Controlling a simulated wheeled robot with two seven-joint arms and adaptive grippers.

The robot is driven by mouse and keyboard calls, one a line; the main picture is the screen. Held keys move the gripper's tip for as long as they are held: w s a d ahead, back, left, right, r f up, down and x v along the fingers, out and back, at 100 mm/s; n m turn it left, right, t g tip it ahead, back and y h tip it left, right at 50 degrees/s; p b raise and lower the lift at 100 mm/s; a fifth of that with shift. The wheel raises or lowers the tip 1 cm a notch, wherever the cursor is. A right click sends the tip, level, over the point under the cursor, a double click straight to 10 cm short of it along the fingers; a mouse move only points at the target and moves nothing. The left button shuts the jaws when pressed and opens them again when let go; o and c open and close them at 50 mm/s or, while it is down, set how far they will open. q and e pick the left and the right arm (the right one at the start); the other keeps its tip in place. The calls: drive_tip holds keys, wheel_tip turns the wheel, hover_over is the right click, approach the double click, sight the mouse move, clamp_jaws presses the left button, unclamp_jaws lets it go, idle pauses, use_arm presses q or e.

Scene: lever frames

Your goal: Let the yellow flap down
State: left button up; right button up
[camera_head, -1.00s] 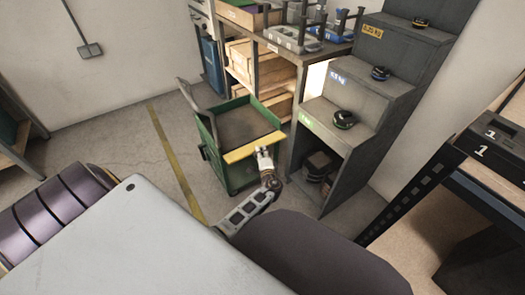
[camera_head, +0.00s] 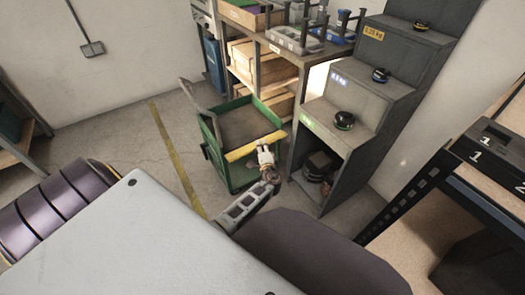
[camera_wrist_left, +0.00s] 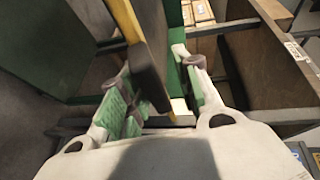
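The yellow flap (camera_head: 255,146) is a flat strip along the near top edge of a green cart (camera_head: 238,176). It sticks out about level toward me. My left gripper (camera_head: 265,154) is at the flap's near edge, right of its middle. In the left wrist view, the flap's yellow edge (camera_wrist_left: 128,20) and dark face run between the two fingers of my left gripper (camera_wrist_left: 157,95). The fingers stand apart, one on each side, with a gap on the right side; whether the left finger touches cannot be told. My right gripper is not in view.
A grey stepped stand (camera_head: 342,145) with several round dark items stands close right of the cart. A workbench with wooden crates (camera_head: 262,68) is behind. A black-framed table (camera_head: 410,190) is at the right. The floor left of the cart is clear, with a yellow line (camera_head: 178,165).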

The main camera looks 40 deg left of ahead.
use_arm(q)
drive_tip(key=shift+d+f, duration=0.1)
drive_tip(key=shift+f, duration=0.15)
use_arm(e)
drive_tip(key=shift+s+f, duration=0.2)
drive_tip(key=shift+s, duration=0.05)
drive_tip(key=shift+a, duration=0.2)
use_arm(q)
drive_tip(key=shift+s+d, duration=0.6)
drive_tip(key=v, duration=1)
drive_tip(key=shift+s+r, duration=0.15)
drive_tip(key=shift+r, duration=0.05)
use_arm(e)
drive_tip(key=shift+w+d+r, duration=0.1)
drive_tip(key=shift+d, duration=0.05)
